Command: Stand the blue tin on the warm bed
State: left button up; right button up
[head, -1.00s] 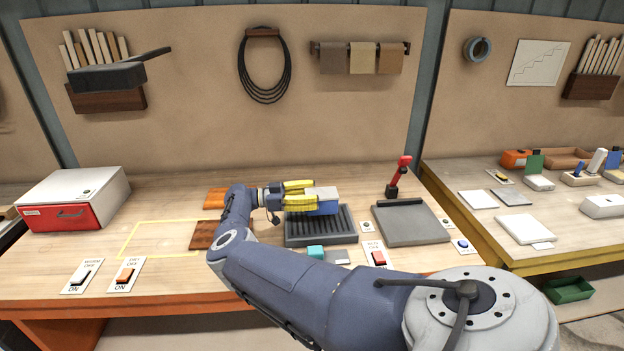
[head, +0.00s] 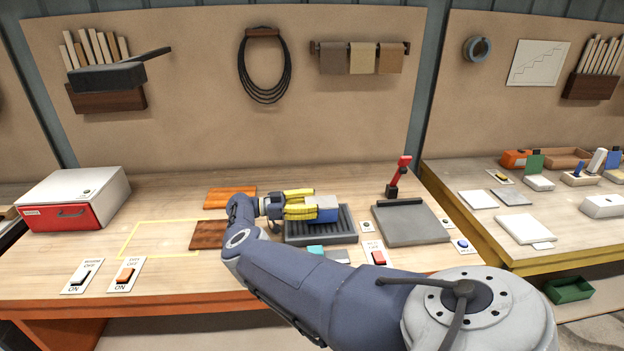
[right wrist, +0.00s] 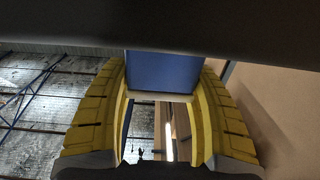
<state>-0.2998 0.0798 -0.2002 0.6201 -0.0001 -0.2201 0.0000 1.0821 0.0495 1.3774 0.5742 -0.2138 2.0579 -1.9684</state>
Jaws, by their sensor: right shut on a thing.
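The blue tin (head: 328,215) is a small block with blue sides and a pale grey upper face. My right gripper (head: 312,206) is shut on it with yellow fingers, coming from the left. In the right wrist view the tin's blue face (right wrist: 162,72) sits between the two yellow fingers (right wrist: 163,95). The tin is over the dark ribbed bed (head: 342,236), which looks like the warm bed. I cannot tell whether the tin touches the ribs. The fingers hide part of the tin and the bed. My left gripper is not in view.
A grey plate (head: 410,224) and a red-handled lever (head: 398,176) stand right of the bed. Wooden boards (head: 209,235) lie left. A yellow-outlined area (head: 160,238) is clear.

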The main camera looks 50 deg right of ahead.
jog(key=shift+s+f, duration=0.1)
jog(key=shift+f, duration=0.15)
jog(key=o, duration=1.5)
jog(key=shift+s+a+f, duration=0.1)
jog(key=shift+f, duration=0.1)
jog(key=shift+r, duration=0.1)
